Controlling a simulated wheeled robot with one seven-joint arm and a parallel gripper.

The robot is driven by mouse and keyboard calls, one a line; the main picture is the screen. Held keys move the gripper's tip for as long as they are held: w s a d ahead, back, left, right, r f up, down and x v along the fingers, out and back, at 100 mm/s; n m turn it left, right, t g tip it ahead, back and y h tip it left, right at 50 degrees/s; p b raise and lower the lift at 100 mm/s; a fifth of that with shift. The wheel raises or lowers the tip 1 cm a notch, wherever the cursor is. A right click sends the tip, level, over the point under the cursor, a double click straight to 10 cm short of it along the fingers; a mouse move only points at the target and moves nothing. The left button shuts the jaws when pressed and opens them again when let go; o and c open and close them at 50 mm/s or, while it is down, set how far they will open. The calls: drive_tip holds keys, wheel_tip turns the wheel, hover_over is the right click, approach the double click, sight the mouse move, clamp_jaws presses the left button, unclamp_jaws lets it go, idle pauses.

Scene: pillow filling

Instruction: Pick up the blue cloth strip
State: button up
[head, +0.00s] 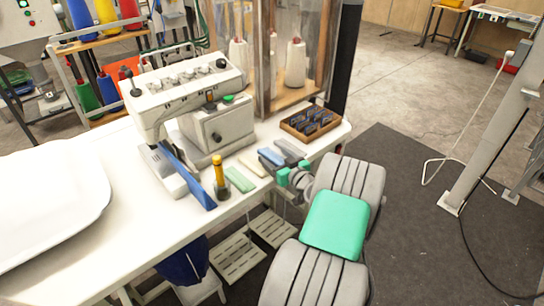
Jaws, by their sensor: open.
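The blue cloth strip (270,156) lies flat on the white table, between a beige strip (253,166) and a grey strip (290,148). A pale green strip (240,179) lies at the left end of this row. My gripper (293,171), with green fingertips, is open and empty at the table's front edge, just to the lower right of the blue strip. It looks close to the strip's near end, but I cannot tell its height above the table. My arm runs down from it toward the bottom of the view.
A yellow-handled tool (219,172) stands upright left of the green strip. A wooden tray (311,123) with dark items lies right of the strips.

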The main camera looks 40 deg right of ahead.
drive_tip(key=shift+f, duration=0.1)
drive_tip(key=shift+c, duration=0.2)
drive_tip(key=shift+s+f, duration=0.1)
drive_tip(key=shift+s, duration=0.05)
clamp_jaws()
idle(0.3)
